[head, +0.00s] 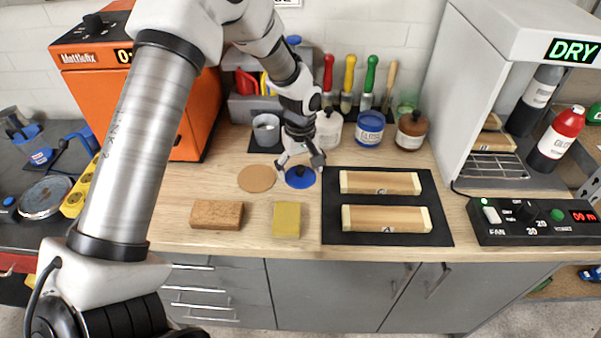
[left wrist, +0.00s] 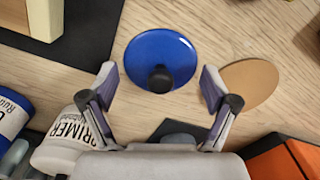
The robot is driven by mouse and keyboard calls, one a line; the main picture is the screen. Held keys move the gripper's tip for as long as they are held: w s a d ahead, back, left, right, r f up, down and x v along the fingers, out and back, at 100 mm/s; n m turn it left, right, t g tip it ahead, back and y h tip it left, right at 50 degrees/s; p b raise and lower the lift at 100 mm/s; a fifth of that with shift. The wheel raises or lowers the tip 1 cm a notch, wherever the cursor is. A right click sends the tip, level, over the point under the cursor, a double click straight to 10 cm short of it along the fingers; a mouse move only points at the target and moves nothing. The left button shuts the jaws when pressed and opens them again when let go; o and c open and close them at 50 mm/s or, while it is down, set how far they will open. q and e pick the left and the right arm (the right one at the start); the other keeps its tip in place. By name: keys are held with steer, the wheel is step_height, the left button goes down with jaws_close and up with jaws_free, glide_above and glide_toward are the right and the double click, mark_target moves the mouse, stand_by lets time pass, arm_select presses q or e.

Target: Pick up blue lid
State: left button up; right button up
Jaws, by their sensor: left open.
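The blue lid (head: 300,178) is a round disc with a black knob, lying flat on the wooden bench top. It also shows in the left wrist view (left wrist: 160,52), with its knob toward the gripper side. My left gripper (head: 299,162) is over the lid's far part in the head view. In the left wrist view the left gripper (left wrist: 158,82) is open and empty, its two fingers on either side of the knob. I cannot tell its exact height above the lid. My right gripper does not show.
A round cork disc (head: 257,178) lies left of the lid. A black mat (head: 333,220) with two wooden blocks lies to the right. A primer bottle (head: 328,129) and a blue jar (head: 369,128) stand behind. A yellow block (head: 287,220) and a brown block (head: 217,214) lie in front.

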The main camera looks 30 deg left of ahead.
arm_select(q)
steer(key=c, duration=1.3)
steer(key=shift+s+d+r, duration=0.1)
steer(key=shift+s, duration=0.1)
jaws_close()
